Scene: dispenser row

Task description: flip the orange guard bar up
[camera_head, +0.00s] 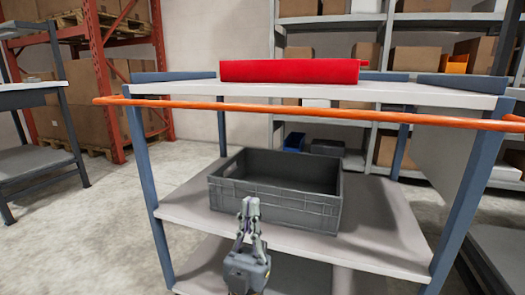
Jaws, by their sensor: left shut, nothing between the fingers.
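The orange guard bar (300,108) runs level across the front of a shelf rack, just below the edge of its top shelf (420,94). Its right end bends back near the right post. My left gripper (250,203) is shut and empty, pointing up in front of the middle shelf. It is below the bar and apart from it in the picture, overlapping the front of the grey crate. My right gripper is not in view.
A grey open crate (320,212) stands on the middle shelf (385,240). A red block (290,71) lies on the top shelf. Blue posts (152,195) stand at the rack's front corners. Shelving with cardboard boxes stands behind.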

